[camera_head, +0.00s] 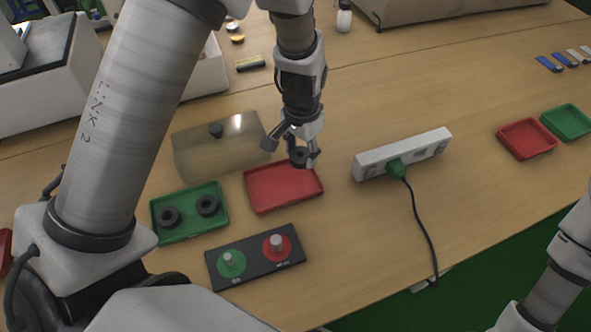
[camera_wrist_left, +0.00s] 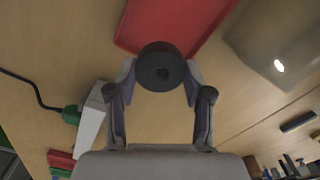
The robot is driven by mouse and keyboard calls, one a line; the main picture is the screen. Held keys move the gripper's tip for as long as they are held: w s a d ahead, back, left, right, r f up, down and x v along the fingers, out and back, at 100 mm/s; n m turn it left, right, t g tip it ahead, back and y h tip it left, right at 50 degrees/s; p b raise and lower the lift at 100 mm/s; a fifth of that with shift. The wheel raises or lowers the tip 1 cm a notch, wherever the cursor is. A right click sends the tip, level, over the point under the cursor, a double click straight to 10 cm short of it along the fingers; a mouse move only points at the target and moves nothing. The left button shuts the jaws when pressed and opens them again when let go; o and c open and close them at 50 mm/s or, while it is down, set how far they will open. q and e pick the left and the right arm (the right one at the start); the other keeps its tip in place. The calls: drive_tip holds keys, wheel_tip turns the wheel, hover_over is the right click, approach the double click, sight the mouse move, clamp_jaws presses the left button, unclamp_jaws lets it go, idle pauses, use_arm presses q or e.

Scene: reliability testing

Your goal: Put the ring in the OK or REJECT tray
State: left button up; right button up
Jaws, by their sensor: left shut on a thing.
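My left gripper (camera_head: 294,151) is shut on a black ring (camera_head: 299,156). The ring is held at the far right part of the red tray (camera_head: 270,203); the head view does not show clearly how high. In the left wrist view the ring (camera_wrist_left: 152,80) sits between the two fingertips, with the red tray (camera_wrist_left: 185,22) beyond it. The near green tray (camera_head: 190,232) holds two black rings (camera_head: 168,217), lying flat apart from each other. My right gripper is not in view.
A translucent box (camera_head: 200,155) stands behind the trays. A black panel (camera_head: 250,265) with green and red discs lies in front. A white power strip (camera_head: 430,146) with a green plug (camera_head: 397,168) and cable is at right. More red (camera_head: 527,152) and green trays (camera_head: 570,134) lie farther right.

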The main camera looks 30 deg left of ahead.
sight(300, 179)
use_arm(q)
wheel_tip(300, 179, down, 7)
drive_tip(key=shift+f, duration=0.1)
drive_tip(key=shift+a, duration=0.1)
drive_tip(key=shift+s, duration=0.1)
drive_tip(key=shift+f, duration=0.25)
drive_tip(key=o, duration=1)
drive_tip(key=shift+o, duration=0.2)
drive_tip(key=shift+r, duration=0.2)
wheel_tip(300, 179, up, 12)
